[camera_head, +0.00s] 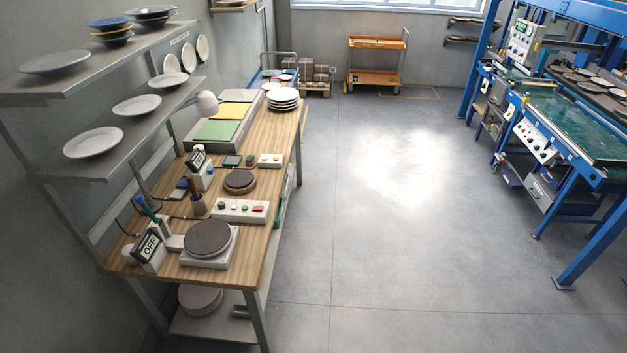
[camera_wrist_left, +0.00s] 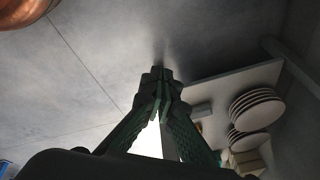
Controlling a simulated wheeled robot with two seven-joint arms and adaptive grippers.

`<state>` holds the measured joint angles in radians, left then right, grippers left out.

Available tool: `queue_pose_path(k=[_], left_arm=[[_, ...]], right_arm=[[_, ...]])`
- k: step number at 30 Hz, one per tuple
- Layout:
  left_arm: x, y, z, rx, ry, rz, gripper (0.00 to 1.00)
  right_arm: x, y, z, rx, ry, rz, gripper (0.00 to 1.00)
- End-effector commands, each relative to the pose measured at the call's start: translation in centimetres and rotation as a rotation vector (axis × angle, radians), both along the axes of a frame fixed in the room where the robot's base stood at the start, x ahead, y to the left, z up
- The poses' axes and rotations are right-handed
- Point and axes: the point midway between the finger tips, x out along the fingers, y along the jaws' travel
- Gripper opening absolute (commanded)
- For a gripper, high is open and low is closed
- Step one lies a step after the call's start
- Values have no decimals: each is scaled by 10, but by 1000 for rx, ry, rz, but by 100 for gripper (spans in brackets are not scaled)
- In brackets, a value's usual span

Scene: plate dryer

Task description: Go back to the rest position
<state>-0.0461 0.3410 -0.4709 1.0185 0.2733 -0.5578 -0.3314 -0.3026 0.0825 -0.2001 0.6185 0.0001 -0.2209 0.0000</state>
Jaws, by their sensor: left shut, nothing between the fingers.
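My left gripper (camera_wrist_left: 158,78) shows in the left wrist view, with its dark green fingers together at the tips and nothing between them. It is clear of any object there, with grey floor (camera_wrist_left: 110,50) behind it. Neither gripper shows in the head view, and my right gripper is in no frame. A wooden workbench (camera_head: 284,130) stands at the left of the head view. It carries a round grey disc on a white scale (camera_head: 206,259), a display reading OFF (camera_head: 150,248) and a stack of white plates (camera_head: 282,97).
Grey shelves (camera_head: 150,108) with plates hang above the bench. Blue-framed machines (camera_head: 570,150) stand at the right, and an orange cart (camera_head: 376,81) at the back. The floor (camera_head: 400,220) between is clear. The left wrist view shows a shelf (camera_wrist_left: 235,80) with stacked plates (camera_wrist_left: 256,108).

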Motion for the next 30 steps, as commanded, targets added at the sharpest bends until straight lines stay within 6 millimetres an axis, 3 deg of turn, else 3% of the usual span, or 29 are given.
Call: queue_pose_path(k=[1, 6, 12, 15, 20, 30], left_arm=[[-35, 1, -35, -9, 26, 64, 0], [-137, 1, -104, -29, 87, 249, 0], [-251, -16, -158, -51, 160, 419, 0], [-290, -25, -171, -58, 186, 473, 0], [-320, -33, -178, -64, 205, 512, 0], [-322, -33, -179, -65, 207, 515, 0]], right_arm=[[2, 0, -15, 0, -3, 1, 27], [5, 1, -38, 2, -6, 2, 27], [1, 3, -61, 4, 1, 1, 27], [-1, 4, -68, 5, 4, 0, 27], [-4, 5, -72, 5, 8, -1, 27], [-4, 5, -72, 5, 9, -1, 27]])
